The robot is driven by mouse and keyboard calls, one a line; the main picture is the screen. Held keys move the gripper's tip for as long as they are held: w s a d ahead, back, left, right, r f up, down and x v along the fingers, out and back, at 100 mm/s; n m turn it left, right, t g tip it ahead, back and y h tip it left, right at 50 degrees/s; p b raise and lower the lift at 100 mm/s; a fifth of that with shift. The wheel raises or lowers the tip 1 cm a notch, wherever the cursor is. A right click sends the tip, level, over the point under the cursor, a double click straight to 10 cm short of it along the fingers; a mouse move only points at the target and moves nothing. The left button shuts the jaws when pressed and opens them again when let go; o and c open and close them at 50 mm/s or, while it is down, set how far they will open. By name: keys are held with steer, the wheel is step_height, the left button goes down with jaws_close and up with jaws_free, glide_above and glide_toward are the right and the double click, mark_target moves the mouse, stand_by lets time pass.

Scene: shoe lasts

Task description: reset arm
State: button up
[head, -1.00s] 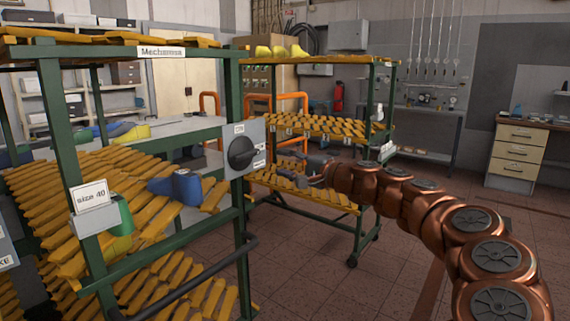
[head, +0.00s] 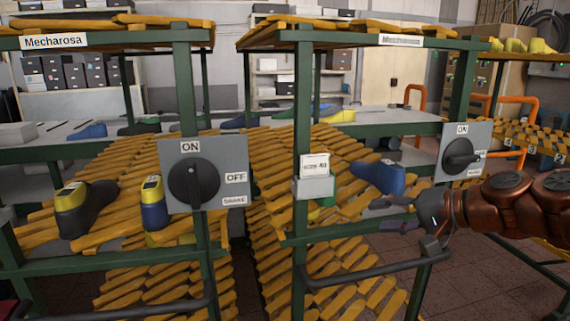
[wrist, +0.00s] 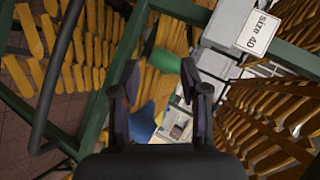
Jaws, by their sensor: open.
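My gripper (head: 392,212) is open and empty in the head view. It points left, in front of the right-hand rack, close to a blue shoe last (head: 380,176) on that rack's slanted yellow slats. In the wrist view my gripper (wrist: 158,88) shows two dark fingers spread apart with nothing between them. Beyond them are a green shoe last (wrist: 165,60) and part of the blue last (wrist: 143,122). My copper arm reaches in from the right edge of the head view.
The right rack carries a size 40 card (head: 315,165) and a switch box (head: 464,152). The left rack holds yellow-topped lasts (head: 84,207) and another switch box (head: 203,174). Green posts and a dark front rail (head: 375,270) stand near my gripper.

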steer(key=s+a+f+n+g+h, duration=0.35)
steer(key=s+a+f+g, duration=0.35)
steer(key=s+a+f, duration=0.5)
steer(key=s+d+f+n+g+h, duration=0.1)
steer(key=s+d+f+g+h, duration=0.3)
steer(key=s, duration=0.6)
steer(key=s+d+f+n+g+h, duration=0.1)
steer(key=s+d+f+h, duration=0.1)
steer(key=s+d+f, duration=0.7)
steer(key=s+a+r+t+p, duration=0.1)
steer(key=a+r+p, duration=0.2)
steer(key=r+p, duration=1.1)
step_height(320, 180, up, 4)
steer(key=shift+a+r+p, duration=0.15)
steer(key=shift+r+p, duration=0.05)
steer(key=shift+p, duration=0.2)
